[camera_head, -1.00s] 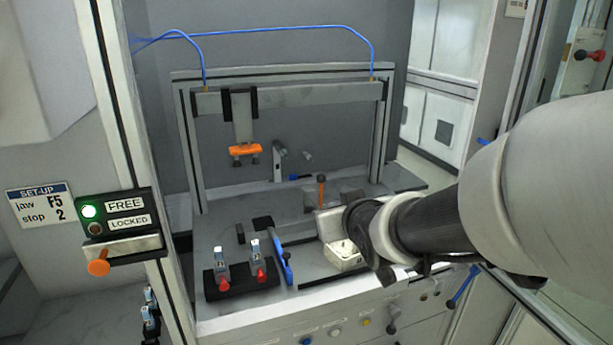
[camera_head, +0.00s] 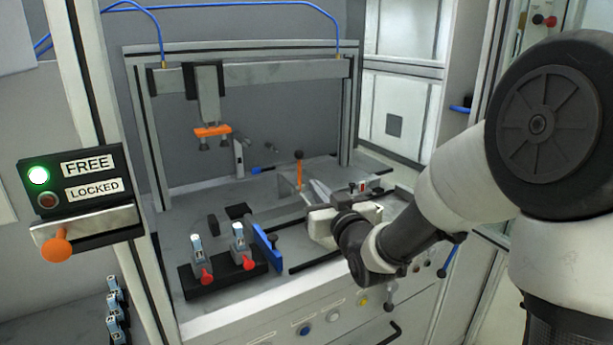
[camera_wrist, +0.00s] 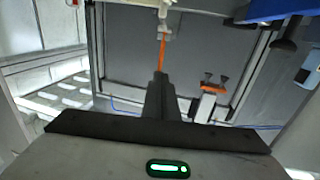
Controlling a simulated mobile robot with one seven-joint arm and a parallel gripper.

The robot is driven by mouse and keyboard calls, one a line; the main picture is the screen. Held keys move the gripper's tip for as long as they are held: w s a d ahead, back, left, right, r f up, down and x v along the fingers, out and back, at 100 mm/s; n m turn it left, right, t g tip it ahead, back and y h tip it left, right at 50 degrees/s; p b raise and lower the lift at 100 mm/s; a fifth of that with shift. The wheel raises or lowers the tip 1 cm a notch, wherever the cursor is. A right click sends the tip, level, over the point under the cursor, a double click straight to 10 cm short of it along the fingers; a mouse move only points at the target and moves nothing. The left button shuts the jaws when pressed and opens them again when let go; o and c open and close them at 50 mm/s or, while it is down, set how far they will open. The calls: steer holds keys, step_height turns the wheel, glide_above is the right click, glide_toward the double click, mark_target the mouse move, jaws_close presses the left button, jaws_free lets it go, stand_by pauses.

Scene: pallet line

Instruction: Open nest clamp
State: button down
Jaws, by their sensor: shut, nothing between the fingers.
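The clamp lever (camera_head: 299,172), which I take for the nest clamp's, stands upright on the bench with an orange stem and a dark knob. In the wrist view the orange lever (camera_wrist: 163,50) rises straight ahead of the fingers, with a pale base at the top edge. My gripper (camera_head: 316,188) has its white body low over the bench, just right of the lever. Its fingers (camera_wrist: 160,82) are shut with nothing between them. They overlap the lever's end in the wrist view, so I cannot tell whether they touch it. The nest is largely hidden.
A gantry frame with an orange-barred pick head (camera_head: 212,131) stands behind. A blue stop plate (camera_head: 266,247) and a black block with two red-tipped units (camera_head: 222,274) lie left. The FREE lamp (camera_head: 38,176) glows green above an orange knob (camera_head: 57,246).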

mark_target(299, 164)
steer(key=b+x, duration=0.1)
steer(key=x, duration=0.8)
steer(key=shift+w+a, duration=0.1)
steer(key=shift+w, duration=0.1)
steer(key=shift+r, duration=0.1)
